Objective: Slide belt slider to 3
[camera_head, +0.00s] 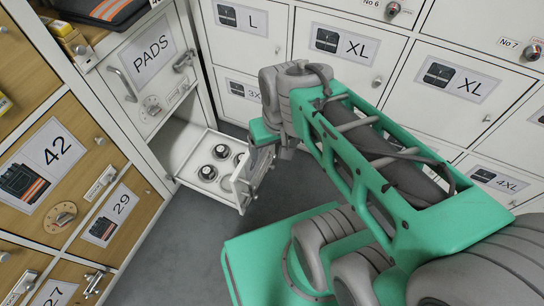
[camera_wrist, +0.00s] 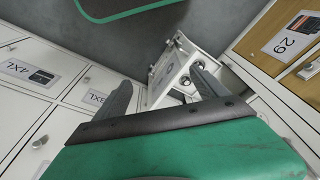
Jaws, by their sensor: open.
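No part that I can surely name as the belt slider, and no readable 3 mark on one, shows in either view. A white open drawer (camera_head: 196,177) juts out low beneath the PADS door, with several dark-topped round items inside. Its front panel (camera_wrist: 172,76) with a small label shows between my fingers in the wrist view. My gripper (camera_wrist: 162,92) is open, with nothing seen between the fingertips but the drawer front beyond. In the head view, my arm's end hangs just above and beside the drawer's right end; I cannot tell whether it touches.
The PADS door (camera_head: 147,62) with a handle and dial stands above the drawer. Wooden doors 42 (camera_head: 46,160) and 29 (camera_head: 117,214) are at left. White lockers, including L (camera_head: 243,22), line the back and right. Grey floor (camera_head: 180,262) is clear below the drawer.

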